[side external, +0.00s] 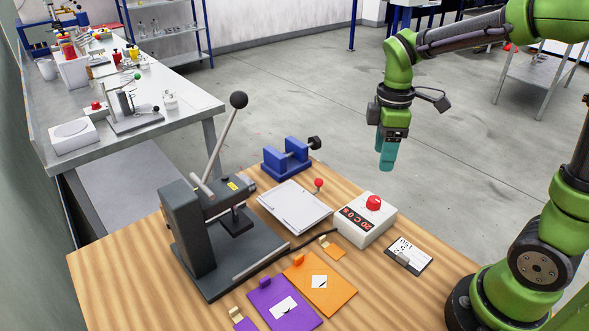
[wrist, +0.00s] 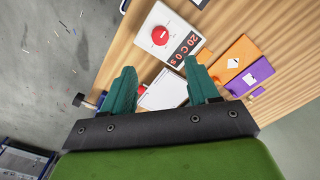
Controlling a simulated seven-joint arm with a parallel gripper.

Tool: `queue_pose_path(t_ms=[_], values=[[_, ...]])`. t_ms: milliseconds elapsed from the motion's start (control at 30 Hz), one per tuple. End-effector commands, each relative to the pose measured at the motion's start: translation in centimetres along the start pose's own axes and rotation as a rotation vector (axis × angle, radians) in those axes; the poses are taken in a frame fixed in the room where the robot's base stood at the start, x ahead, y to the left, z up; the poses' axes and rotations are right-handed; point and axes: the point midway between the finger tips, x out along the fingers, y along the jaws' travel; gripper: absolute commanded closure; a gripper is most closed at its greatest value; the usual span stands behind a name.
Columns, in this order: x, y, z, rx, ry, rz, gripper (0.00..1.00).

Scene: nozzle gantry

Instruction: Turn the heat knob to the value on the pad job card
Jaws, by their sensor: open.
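The white control box (side external: 362,222) stands near the table's right edge with a red round knob (side external: 373,203) on top. Its display seems to read "20 C 0 s". In the wrist view the red knob (wrist: 160,36) and the display (wrist: 185,50) lie beyond my fingers. A small clipped card (side external: 411,251) right of the box seems to show "150"; its smaller print is too small to read. My gripper (side external: 387,160), with teal fingers, is open and empty, raised above and behind the box, clear of the knob. Between the fingertips (wrist: 160,70) is no object.
A heat press (side external: 188,235) with a tall black-balled lever stands on the left. A blue fixture (side external: 288,158) and a white plate (side external: 295,206) lie behind. Orange (side external: 335,290) and purple (side external: 270,293) pads lie in front. A cable runs from press to box.

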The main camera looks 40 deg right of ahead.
Motion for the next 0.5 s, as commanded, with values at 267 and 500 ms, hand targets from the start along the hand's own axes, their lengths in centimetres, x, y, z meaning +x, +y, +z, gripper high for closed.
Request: queue_pose_path(t_ms=[267,500], values=[[6.4,-0.1,0.1,0.001,-0.004,-0.005,0.40],[10.6,-0.1,0.0,0.002,-0.002,-0.004,0.40]])
